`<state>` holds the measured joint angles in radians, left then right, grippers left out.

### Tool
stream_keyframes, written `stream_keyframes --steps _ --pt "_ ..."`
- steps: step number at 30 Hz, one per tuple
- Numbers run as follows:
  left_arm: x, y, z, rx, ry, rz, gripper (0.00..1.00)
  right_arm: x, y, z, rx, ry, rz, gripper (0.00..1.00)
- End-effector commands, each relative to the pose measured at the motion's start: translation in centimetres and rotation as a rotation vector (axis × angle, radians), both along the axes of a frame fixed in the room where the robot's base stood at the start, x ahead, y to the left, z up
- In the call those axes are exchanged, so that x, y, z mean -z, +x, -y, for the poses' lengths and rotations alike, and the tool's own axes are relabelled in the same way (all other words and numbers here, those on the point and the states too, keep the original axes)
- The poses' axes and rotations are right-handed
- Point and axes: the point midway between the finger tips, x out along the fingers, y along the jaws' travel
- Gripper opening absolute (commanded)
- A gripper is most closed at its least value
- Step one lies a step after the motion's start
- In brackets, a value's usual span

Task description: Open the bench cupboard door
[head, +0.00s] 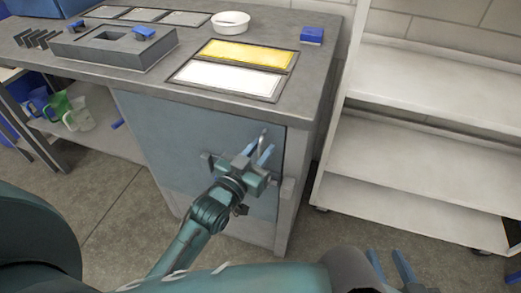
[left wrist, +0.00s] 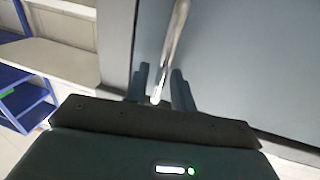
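The bench cupboard door (head: 200,150) is a blue-grey panel under the bench top and looks closed in its frame. Its metal bar handle (head: 264,139) stands near the door's upper right edge. My left gripper (head: 262,154) is at the handle. In the left wrist view the handle (left wrist: 172,42) reaches down between the two blue fingers of my left gripper (left wrist: 160,88), which are apart with gaps beside the bar. My right gripper (head: 390,266) is low at the bottom right, its blue fingers apart and empty, away from the cupboard.
The bench top (head: 150,85) carries a grey fixture block, a white bowl (head: 231,21), yellow and white panels and a blue block (head: 312,35). A pale shelf rack (head: 420,150) stands to the right. Cups sit on the left lower shelf. Floor before the door is clear.

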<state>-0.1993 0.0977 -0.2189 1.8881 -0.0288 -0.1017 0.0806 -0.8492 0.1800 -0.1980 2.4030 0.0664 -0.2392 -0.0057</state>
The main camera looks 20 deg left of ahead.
Motion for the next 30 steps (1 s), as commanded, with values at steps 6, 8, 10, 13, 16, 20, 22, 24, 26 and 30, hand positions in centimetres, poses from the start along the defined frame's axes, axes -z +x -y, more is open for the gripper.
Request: stream_keyframes --steps 6,8,10,13,16,20,22,24,26,30 --pt "-0.02 0.25 0.09 0.000 -0.001 0.000 0.25 -0.16 0.02 0.03 0.000 -0.001 0.004 0.36" --pt "-0.02 0.24 0.09 0.000 -0.001 0.000 0.25 -0.15 0.01 0.03 0.001 -0.001 0.003 0.36" --pt "-0.01 0.23 0.08 0.000 -0.001 0.000 0.22 -0.13 -0.02 0.04 0.001 0.000 0.003 0.36" --pt "-0.01 0.22 0.08 0.000 -0.001 0.000 0.14 -0.08 -0.07 0.05 0.001 -0.001 0.001 0.36" --pt "-0.01 0.21 0.08 0.000 -0.001 0.000 0.05 -0.02 -0.14 0.05 0.001 -0.001 -0.002 0.36" --pt "-0.01 0.20 0.09 0.001 -0.001 0.000 0.00 0.04 -0.21 0.04 0.001 0.000 -0.004 0.36" --pt "-0.01 0.20 0.09 0.001 -0.001 0.000 0.00 0.05 -0.21 0.04 0.000 0.000 -0.005 0.36" --pt "-0.01 0.19 0.10 0.001 -0.001 0.000 0.00 0.07 -0.20 0.04 0.000 0.000 -0.005 0.36" --pt "-0.01 0.19 0.10 0.001 -0.001 0.000 0.00 0.08 -0.21 0.04 0.000 0.000 -0.005 0.36" --pt "-0.01 0.19 0.10 0.001 -0.001 0.000 0.00 0.10 -0.22 0.03 0.000 -0.001 -0.006 0.36"
